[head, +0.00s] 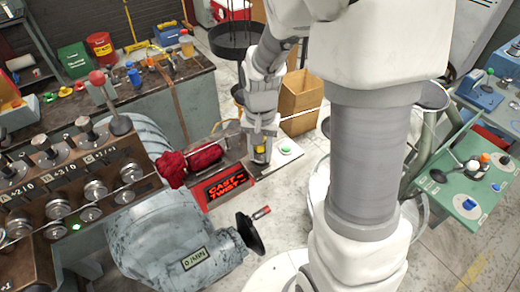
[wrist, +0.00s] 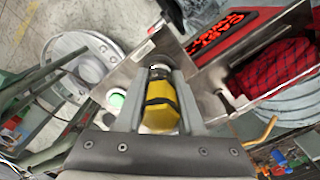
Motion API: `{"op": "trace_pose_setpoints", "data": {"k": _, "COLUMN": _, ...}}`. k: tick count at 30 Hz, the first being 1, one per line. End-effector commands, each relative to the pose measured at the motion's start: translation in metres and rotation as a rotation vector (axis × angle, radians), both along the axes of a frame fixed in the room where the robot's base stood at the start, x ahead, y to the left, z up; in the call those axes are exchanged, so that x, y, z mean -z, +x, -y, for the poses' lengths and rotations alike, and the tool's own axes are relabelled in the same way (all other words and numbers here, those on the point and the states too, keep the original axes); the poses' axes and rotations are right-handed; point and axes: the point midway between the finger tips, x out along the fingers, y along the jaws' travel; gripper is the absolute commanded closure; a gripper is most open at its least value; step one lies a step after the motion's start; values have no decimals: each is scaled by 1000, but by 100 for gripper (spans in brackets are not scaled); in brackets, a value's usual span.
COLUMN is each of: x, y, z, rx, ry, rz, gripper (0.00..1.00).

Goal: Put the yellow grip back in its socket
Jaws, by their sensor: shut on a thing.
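The yellow grip (wrist: 160,108), with a dark band around it, sits between the two fingers of my gripper (wrist: 159,84) in the wrist view. My gripper is shut on it. In the head view my gripper (head: 260,152) points down over the machine's metal plate, with a little yellow showing between the fingers. A dark collar with a metal ring lies at the far end of the grip in the wrist view. The socket cannot be told apart there, and I cannot tell whether the grip touches it.
A green button (head: 285,149) sits on the plate beside my gripper. A red lit sign (head: 225,186) and a red cloth (head: 190,160) are left of it. A handwheel (head: 250,235) stands in front. A cardboard box (head: 300,100) stands behind on the floor.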

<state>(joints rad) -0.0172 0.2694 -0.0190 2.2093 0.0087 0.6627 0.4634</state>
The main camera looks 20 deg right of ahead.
Motion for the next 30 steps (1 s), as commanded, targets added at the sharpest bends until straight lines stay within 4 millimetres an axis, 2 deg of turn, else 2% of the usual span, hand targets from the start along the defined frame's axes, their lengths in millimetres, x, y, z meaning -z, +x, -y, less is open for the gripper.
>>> {"op": "trace_pose_setpoints", "data": {"k": 5, "x": 4, "y": 0, "z": 0, "rx": 0, "ry": 0, "rz": 1, "gripper": 100}}
{"op": "trace_pose_setpoints", "data": {"k": 6, "x": 5, "y": 0, "z": 0, "rx": 0, "ry": 0, "rz": 0, "gripper": 61}}
{"op": "trace_pose_setpoints", "data": {"k": 11, "x": 4, "y": 0, "z": 0, "rx": 0, "ry": 0, "rz": 0, "gripper": 33}}
{"op": "trace_pose_setpoints", "data": {"k": 19, "x": 3, "y": 0, "z": 0, "rx": 0, "ry": 0, "rz": 0, "gripper": 33}}
{"op": "trace_pose_setpoints", "data": {"k": 23, "x": -3, "y": 0, "z": 0, "rx": 0, "ry": 0, "rz": 0, "gripper": 33}}
{"op": "trace_pose_setpoints", "data": {"k": 26, "x": -17, "y": 1, "z": 0, "rx": 0, "ry": 0, "rz": 4, "gripper": 33}}
{"op": "trace_pose_setpoints", "data": {"k": 30, "x": -47, "y": 2, "z": 0, "rx": 0, "ry": -1, "rz": 8, "gripper": 33}}
